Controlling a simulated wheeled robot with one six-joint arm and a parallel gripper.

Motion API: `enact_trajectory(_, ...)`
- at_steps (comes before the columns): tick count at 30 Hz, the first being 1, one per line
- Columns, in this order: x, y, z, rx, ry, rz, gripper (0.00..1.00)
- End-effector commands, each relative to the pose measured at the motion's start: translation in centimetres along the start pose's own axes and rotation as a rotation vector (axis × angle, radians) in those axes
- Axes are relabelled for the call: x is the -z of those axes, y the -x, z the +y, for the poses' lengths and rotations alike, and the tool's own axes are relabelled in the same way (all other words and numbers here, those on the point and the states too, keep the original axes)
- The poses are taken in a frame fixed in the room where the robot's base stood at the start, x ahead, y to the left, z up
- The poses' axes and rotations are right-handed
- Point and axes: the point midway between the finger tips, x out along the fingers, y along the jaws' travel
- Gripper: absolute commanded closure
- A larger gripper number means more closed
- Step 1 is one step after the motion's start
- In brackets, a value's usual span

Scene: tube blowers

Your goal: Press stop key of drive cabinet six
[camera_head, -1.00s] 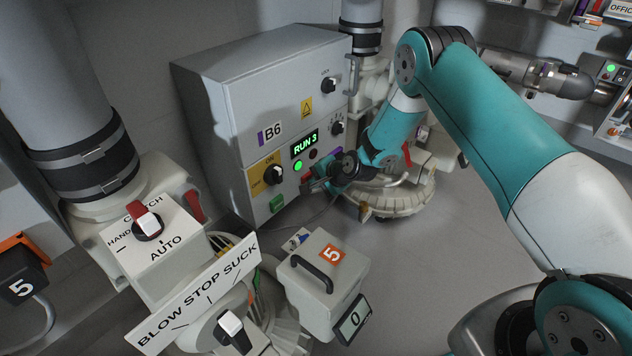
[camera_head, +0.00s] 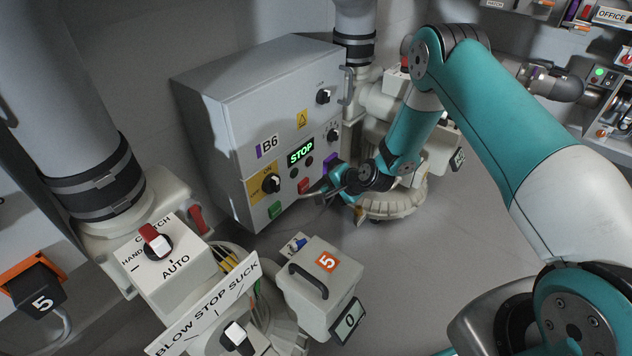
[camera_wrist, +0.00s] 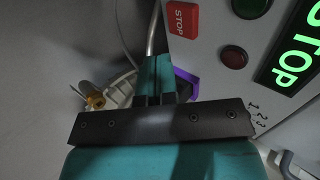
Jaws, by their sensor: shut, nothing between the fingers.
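Drive cabinet six is the grey box marked B6 (camera_head: 235,125) in the head view. Its display (camera_head: 301,151) reads STOP in green, and it also shows in the wrist view (camera_wrist: 298,52). The red stop key (camera_head: 303,186) is low on the front panel; in the wrist view the key (camera_wrist: 183,18), lettered STOP, is at the top. My gripper (camera_head: 328,188) is shut and empty, close in front of the panel beside the key. In the wrist view its teal fingers (camera_wrist: 156,66) lie below and left of the key, apart from it in the picture.
A green key (camera_head: 275,210) and a black rotary knob (camera_head: 271,183) sit left of the stop key. A purple part (camera_wrist: 186,84) is close beside my fingers. A box marked 5 (camera_head: 320,280) stands in front of the cabinet. Open floor lies right of it.

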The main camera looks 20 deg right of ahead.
Motion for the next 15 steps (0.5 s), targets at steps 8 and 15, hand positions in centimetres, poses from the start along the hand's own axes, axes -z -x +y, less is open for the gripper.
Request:
enact_trajectory(8,-0.2,4.9,-0.1,-0.004,0.000,-0.002,1.00)
enact_trajectory(15,-0.2,5.8,0.1,-0.004,0.001,-0.003,1.00)
